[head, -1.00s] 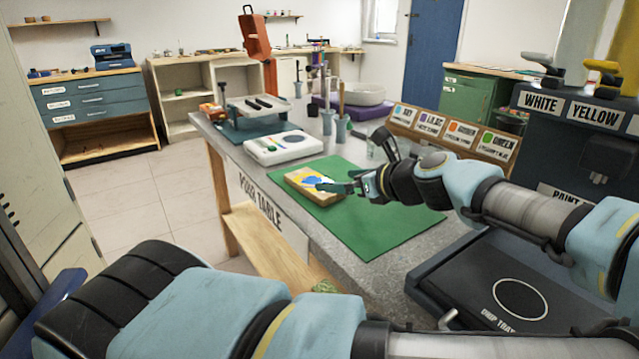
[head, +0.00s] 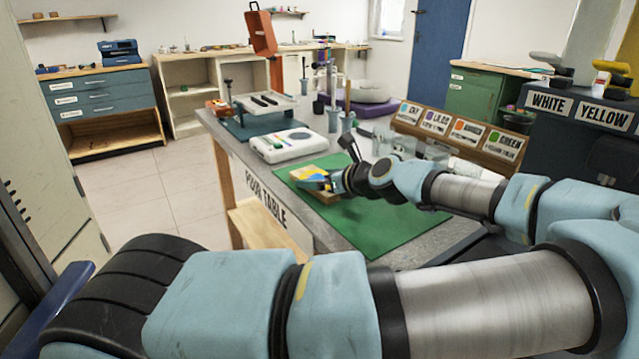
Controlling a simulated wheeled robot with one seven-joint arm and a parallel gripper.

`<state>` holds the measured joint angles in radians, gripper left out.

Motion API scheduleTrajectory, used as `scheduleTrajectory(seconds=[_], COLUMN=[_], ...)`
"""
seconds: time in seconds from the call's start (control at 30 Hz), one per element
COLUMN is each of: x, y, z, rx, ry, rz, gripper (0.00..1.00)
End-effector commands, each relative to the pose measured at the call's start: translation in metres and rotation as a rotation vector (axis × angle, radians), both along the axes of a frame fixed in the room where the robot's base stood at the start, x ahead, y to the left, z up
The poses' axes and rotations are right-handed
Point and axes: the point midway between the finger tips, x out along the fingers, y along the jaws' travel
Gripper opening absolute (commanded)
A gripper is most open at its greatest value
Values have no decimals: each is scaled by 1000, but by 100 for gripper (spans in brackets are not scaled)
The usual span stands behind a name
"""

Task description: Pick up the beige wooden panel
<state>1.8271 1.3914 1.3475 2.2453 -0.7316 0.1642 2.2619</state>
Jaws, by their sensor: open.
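The beige wooden panel (head: 308,175) lies on the green mat (head: 385,228) on the grey table, near the mat's far left corner. Its upper face carries yellow and blue paint, and a bare wood edge shows at the front. My gripper (head: 329,183) is at the panel's right end, low over the mat, and covers part of that end. The jaws are open. They are small in this view, so I cannot tell whether the fingers are around the panel or touching it.
A white tray-like device (head: 290,144) stands just behind the mat. Grey cups with tools (head: 334,118) are farther back. A wooden rack with colour labels (head: 459,133) stands at the right. The front of the mat is clear.

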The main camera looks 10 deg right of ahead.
Motion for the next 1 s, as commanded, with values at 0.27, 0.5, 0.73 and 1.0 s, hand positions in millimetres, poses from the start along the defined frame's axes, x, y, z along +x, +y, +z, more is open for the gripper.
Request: scheduleTrajectory(seconds=[0.27, 0.5, 0.73, 1.0], x=[0, 0, 0, 0], y=[0, 0, 0, -1], z=[0, 0, 0, 4], rx=[0, 0, 0, -2], ry=[0, 0, 0, -1], rz=[0, 0, 0, 0], gripper=[80, 53, 28, 28])
